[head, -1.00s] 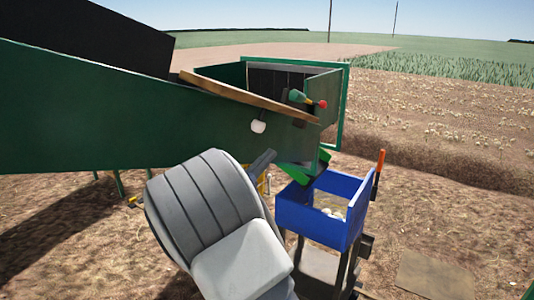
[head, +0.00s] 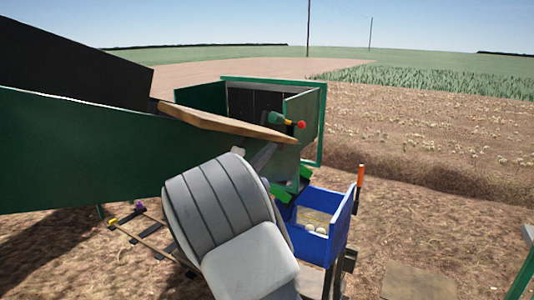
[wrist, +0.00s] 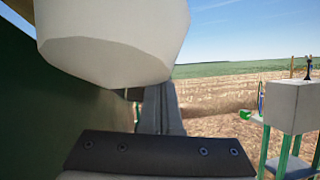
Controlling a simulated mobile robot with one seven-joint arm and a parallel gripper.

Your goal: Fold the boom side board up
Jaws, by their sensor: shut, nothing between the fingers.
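The boom's green side (head: 80,150) slopes across the left of the head view, with a tan wooden board (head: 222,122) along its upper edge. I cannot tell which part is the side board. A white knob (head: 237,151) on the green side is mostly hidden behind my arm. It seems to be the large pale rounded block (wrist: 115,35) close up at the top of the wrist view. My gripper (head: 265,157) is shut and empty beside the green side, just right of the knob. Its grey fingers (wrist: 160,108) show below the knob; contact is unclear.
A blue crate (head: 338,225) with pale onions stands right of my arm, with an orange-tipped post (head: 360,175) beside it. A green and red handle (head: 288,119) juts out near the board's right end. A pale block on green legs (wrist: 290,107) stands at right.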

